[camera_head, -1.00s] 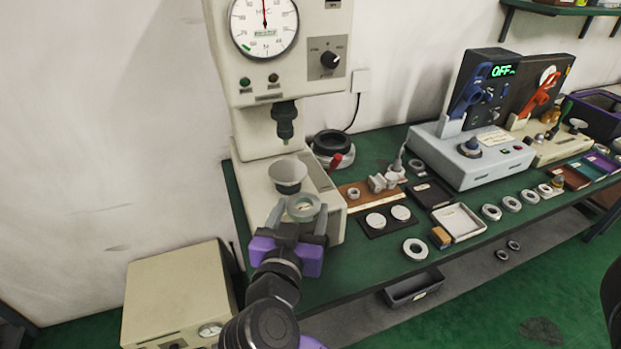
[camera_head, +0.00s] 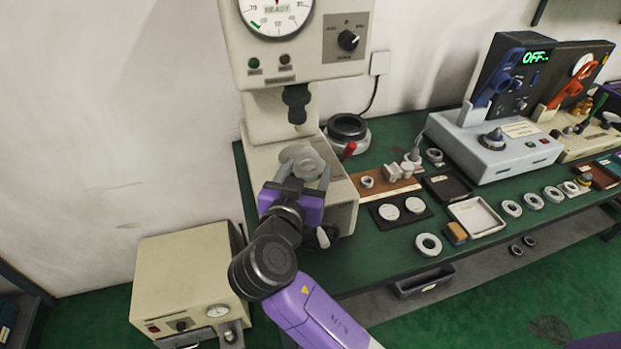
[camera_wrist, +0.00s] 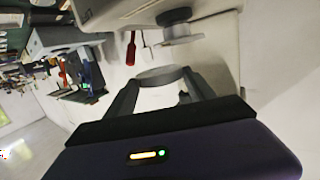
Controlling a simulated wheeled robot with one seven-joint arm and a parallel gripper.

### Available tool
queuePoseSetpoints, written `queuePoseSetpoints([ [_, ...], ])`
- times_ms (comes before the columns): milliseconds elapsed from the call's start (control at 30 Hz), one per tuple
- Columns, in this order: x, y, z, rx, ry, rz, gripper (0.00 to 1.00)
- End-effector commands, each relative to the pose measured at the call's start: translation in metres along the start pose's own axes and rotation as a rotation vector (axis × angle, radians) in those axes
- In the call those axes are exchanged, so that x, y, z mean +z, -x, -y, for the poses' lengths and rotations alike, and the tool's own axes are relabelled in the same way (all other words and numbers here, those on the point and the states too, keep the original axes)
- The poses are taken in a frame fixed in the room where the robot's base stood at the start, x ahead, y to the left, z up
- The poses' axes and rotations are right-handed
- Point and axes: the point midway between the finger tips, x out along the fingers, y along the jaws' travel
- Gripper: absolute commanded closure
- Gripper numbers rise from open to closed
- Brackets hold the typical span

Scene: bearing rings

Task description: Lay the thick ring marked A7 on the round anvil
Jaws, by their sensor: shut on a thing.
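My gripper (camera_head: 305,176) is shut on a grey ring (camera_head: 313,167), with a finger on either side of it. The ring overlaps the pale round anvil (camera_head: 288,153) of the tester in the head view, and I cannot tell whether it touches the anvil or hangs above it. In the wrist view a grey disc shape, which looks like the held ring (camera_wrist: 160,75), sits between the fingertips. Its A7 mark is not readable. The dark indenter (camera_head: 297,104) hangs above the anvil.
The tester (camera_head: 262,125) column stands close behind my gripper. To the right are a black-topped round piece (camera_head: 348,127), a dark tray with two pale discs (camera_head: 402,226), a loose ring (camera_head: 428,245) and a white tray (camera_head: 452,207). A beige box (camera_head: 185,262) stands on the floor at left.

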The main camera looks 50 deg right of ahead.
Motion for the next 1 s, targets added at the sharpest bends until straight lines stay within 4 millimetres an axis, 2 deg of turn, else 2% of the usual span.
queuePoseSetpoints([
  [533,0.008,-0.044,0.026,0.001,-0.002,-0.002,0.97],
  [1000,0.008,-0.054,0.031,0.000,-0.001,-0.002,0.97],
])
